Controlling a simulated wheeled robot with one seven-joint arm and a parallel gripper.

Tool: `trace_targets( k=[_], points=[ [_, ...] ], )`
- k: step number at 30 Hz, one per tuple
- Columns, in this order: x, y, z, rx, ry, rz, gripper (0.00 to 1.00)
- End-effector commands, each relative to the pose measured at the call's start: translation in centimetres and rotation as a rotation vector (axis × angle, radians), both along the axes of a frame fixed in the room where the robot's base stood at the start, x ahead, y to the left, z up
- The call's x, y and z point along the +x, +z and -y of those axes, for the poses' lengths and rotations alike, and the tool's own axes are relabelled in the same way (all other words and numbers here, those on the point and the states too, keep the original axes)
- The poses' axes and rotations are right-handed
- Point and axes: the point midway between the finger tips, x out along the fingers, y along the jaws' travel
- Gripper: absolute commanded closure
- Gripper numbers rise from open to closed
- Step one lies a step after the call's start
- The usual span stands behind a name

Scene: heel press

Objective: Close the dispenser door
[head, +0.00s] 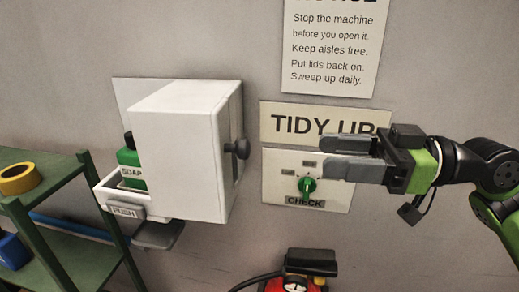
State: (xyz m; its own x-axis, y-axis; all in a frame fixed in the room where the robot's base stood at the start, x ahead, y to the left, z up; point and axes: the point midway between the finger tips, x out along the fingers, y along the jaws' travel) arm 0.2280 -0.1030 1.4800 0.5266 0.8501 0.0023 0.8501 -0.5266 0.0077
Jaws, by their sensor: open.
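The white soap dispenser is mounted on the wall left of centre in the head view. Its box-shaped white door (175,160) stands out from the wall, with a dark round knob (237,148) on its right side. Left of the door, a green soap bottle (130,170) shows in a white tray with a grey PUSH bar (125,211). The door partly hides the bottle, and its hinge is not clear. My gripper (325,152) is open and empty, pointing left, to the right of the knob and apart from it in the picture.
A switch panel with a green knob (307,185) is on the wall below a TIDY UP sign (285,122). A green shelf (75,263) with yellow tape (17,179) stands at left. A red and black object (311,262) is at the bottom.

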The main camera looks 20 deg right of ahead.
Motion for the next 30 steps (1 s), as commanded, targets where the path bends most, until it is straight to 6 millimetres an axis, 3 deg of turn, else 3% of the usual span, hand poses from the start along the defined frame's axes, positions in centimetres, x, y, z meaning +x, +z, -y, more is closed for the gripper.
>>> trace_targets(
  k=[6, 12, 23, 24, 30],
  points=[
    [3.0, -0.2, -4.9, -0.003, 0.000, -0.008, 0.43],
    [5.2, -0.1, -8.3, -0.001, -0.001, -0.006, 0.43],
    [5.9, 0.0, -9.5, 0.002, -0.002, -0.003, 0.43],
    [5.9, 0.0, -9.4, 0.002, -0.002, -0.003, 0.44],
    [5.9, 0.0, -9.4, 0.002, -0.002, -0.003, 0.75]
  ],
)
